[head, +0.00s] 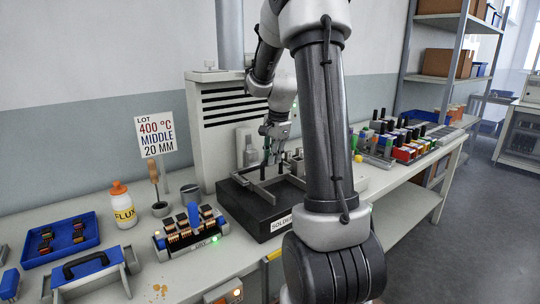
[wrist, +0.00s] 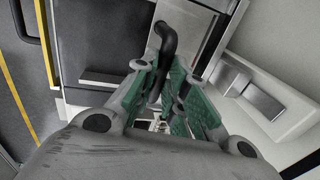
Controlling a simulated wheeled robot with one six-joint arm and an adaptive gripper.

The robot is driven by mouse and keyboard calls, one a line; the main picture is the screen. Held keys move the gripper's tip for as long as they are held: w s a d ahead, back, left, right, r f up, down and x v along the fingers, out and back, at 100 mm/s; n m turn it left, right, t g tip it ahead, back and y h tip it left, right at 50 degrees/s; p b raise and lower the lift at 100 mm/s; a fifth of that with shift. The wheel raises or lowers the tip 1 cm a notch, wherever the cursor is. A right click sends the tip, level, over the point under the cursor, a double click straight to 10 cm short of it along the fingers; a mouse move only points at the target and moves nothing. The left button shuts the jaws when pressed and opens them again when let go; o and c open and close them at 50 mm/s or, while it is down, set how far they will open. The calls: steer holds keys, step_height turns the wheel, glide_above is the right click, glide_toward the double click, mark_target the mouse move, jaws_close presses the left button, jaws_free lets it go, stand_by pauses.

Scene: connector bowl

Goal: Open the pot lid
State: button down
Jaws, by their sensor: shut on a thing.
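The solder pot (head: 246,208) is a black box with a label starting "SOLD" on its front, standing on the bench behind my arm. Grey metal bars lie across its top. My gripper (head: 268,152) is above the pot, pointing down. In the wrist view, my gripper (wrist: 172,85) has its green-padded fingers shut on a black bent handle (wrist: 167,40). The handle rises from a light grey metal plate, which looks like the pot lid (wrist: 200,22). In the head view my arm hides part of the pot top, and I cannot tell whether the lid is raised.
A sign (head: 156,134) reads "400 °C MIDDLE 20 MM". Several connectors (head: 405,150) stand right. A vented grey housing (head: 222,110) is behind.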

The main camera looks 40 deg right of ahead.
steer(key=s, duration=0.7)
steer(key=shift+s, duration=0.4)
steer(key=c, duration=1.5)
jaws_free()
steer(key=shift+o, duration=0.2)
steer(key=shift+r, duration=0.15)
step_height(320, 180, up, 12)
steer(key=s, duration=0.2)
steer(key=shift+s+f, duration=0.15)
steer(key=shift+f, duration=0.1)
